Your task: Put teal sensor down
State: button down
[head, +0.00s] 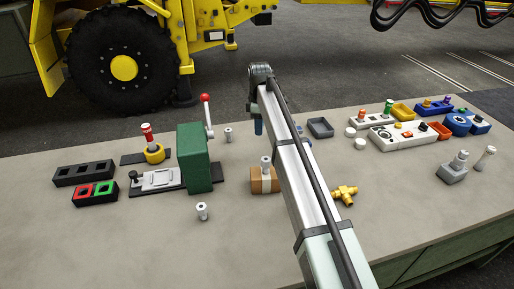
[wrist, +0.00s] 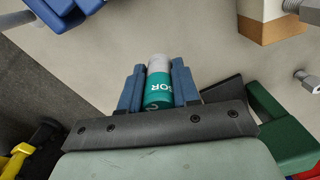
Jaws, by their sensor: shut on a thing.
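The teal sensor (wrist: 158,90) is a small cylinder with a teal body, white lettering and a pale grey-white end. In the wrist view it lies between the two blue fingers of my gripper (wrist: 157,75), which is shut on it. In the head view my gripper (head: 258,126) shows only as a small blue part beside my arm, above the bench (head: 130,225) between the green block and the grey tray. The sensor cannot be made out there. I cannot tell how high it is above the bench.
A green block (head: 194,158) with a red-knobbed lever stands left of my gripper. A cardboard box (head: 260,182) with a metal post is nearer the front.

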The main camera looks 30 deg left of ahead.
jog(key=shift+w+a+f+m, duration=0.45)
jog(key=shift+w+f, duration=0.05)
jog(key=shift+f, duration=1.05)
jog(key=shift+w+a+f+m, duration=0.4)
jog(key=shift+w+a+f, duration=0.1)
jog(key=shift+f, duration=1.05)
jog(key=shift+w+a+f+m, duration=0.45)
jog(key=shift+w+f, duration=0.05)
jog(key=shift+f, duration=1.05)
jog(key=shift+f, duration=0.1)
jog(key=c, duration=0.8)
grip_release()
notch_tip(320, 180, up, 12)
